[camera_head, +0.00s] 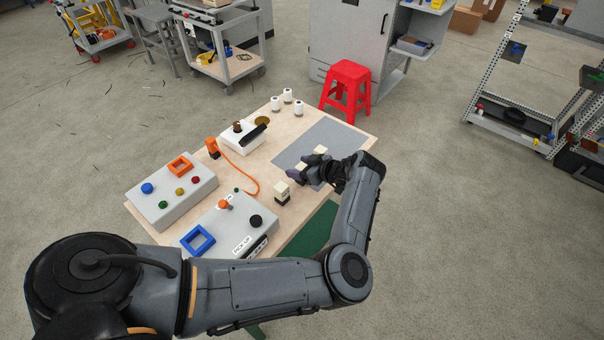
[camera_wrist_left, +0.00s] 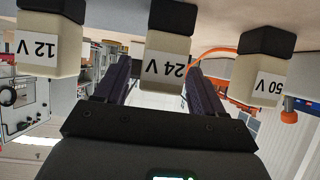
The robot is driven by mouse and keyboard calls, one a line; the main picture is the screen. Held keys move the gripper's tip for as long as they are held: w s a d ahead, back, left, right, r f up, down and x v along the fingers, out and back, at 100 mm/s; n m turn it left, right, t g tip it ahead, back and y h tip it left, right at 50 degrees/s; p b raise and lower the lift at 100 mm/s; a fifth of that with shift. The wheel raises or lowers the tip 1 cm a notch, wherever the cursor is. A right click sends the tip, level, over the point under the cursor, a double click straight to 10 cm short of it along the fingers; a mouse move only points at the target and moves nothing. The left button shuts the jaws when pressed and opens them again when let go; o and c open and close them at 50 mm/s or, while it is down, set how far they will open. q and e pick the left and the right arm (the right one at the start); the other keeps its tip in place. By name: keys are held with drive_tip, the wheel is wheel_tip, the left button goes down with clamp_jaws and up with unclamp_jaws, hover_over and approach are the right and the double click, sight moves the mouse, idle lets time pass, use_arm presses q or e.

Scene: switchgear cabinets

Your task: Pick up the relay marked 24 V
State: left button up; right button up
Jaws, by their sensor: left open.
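The relay marked 24 V (camera_wrist_left: 167,62) is a cream block with a black part and a white label. In the left wrist view it appears between the two dark fingers of my left gripper (camera_wrist_left: 158,78), with floor and cabinets showing beside it. In the head view my left gripper (camera_head: 307,171) is open around a cream relay (camera_head: 301,167) at the grey mat's near edge. Contact cannot be told. A relay marked 12 V (camera_wrist_left: 45,50) and another whose label seems to read 50 V (camera_wrist_left: 258,72) stand on either side. My right gripper is out of view.
Two other relays (camera_head: 283,189) (camera_head: 321,149) stand close to my left gripper. Grey control boxes (camera_head: 165,215) (camera_head: 222,222), an orange cable (camera_head: 256,180) and white cylinders (camera_head: 287,97) are on the wooden table. The grey mat (camera_head: 330,133) has free room. A red stool (camera_head: 346,85) stands behind.

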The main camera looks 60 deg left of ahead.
use_arm(q)
drive_tip(key=shift+s+a+f, duration=0.15)
drive_tip(key=shift+a+f, duration=0.1)
drive_tip(key=shift+a, duration=0.3)
drive_tip(key=shift+d, duration=0.1)
drive_tip(key=c, duration=1.1)
